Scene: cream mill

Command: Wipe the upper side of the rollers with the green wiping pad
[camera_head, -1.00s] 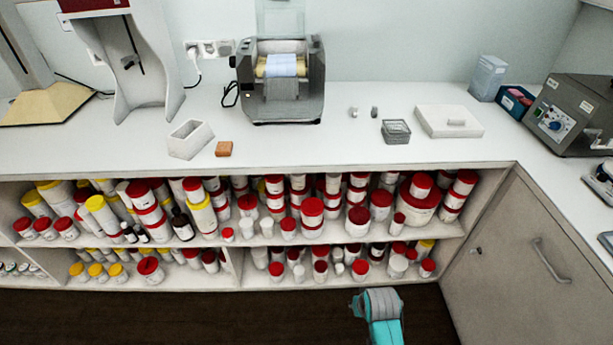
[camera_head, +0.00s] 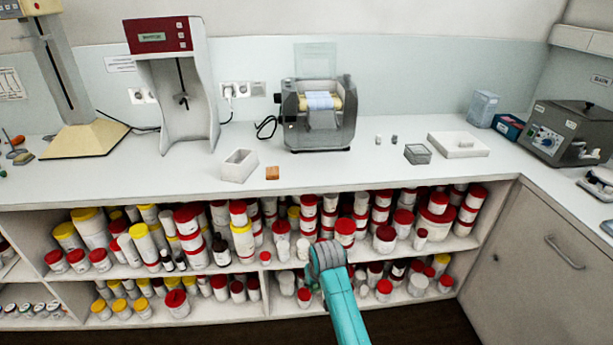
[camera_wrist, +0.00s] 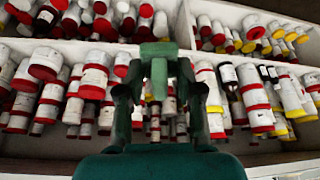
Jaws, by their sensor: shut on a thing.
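The mill (camera_head: 290,125), a dark grey machine, stands on the counter at the back. Its rollers (camera_head: 335,102) show yellowish ends and a pale blue middle band, under a raised clear cover. My gripper (camera_wrist: 158,62) shows in the wrist view, shut on a green block, the wiping pad (camera_wrist: 158,49), held between the fingertips. The wrist view faces the shelves of jars, and the mill is not in it. In the head view my gripper is hidden, and only part of my turquoise arm shows in front of the shelves, below and apart from the mill.
Shelves of red- and yellow-lidded jars are below. The counter before the mill is clear.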

